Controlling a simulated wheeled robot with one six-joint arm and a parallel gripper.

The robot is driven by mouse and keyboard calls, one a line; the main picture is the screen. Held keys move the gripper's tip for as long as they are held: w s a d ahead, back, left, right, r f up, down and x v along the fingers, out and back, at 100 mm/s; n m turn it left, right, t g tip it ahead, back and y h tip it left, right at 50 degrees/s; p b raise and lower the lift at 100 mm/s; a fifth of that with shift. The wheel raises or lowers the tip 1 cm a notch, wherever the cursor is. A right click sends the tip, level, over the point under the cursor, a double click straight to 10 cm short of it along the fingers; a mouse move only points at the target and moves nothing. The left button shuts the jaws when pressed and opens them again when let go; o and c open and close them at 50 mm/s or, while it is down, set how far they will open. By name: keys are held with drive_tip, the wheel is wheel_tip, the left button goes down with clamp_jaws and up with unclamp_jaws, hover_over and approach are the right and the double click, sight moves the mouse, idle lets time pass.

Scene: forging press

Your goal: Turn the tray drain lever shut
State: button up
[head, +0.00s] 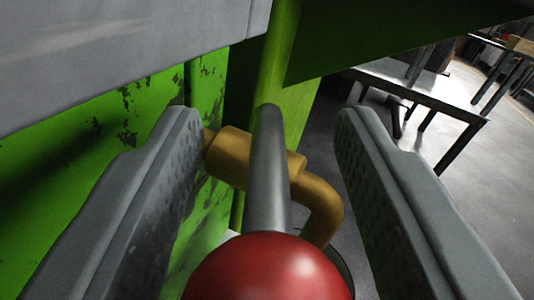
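The drain lever is a grey rod (268,170) with a red ball knob (268,272) at its near end. It runs away from me across a brass pipe (232,157) that bends downward on its right. My gripper (265,125) is open, one finger on each side of the lever, with visible gaps between the fingers and the rod. The knob lies low in the picture between the fingers, its lower part cut off by the frame edge. The lever's pivot is not clearly visible.
Chipped green press panels (100,170) stand close on the left, under a grey slab (120,55). A dark round rim (344,268) shows below the pipe's bend. A table (425,95) stands farther back on the right, with open grey floor around it.

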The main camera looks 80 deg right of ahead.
drive_tip(key=shift+a, duration=0.1)
drive_tip(key=v, duration=1.7)
drive_tip(key=shift+a, duration=0.1)
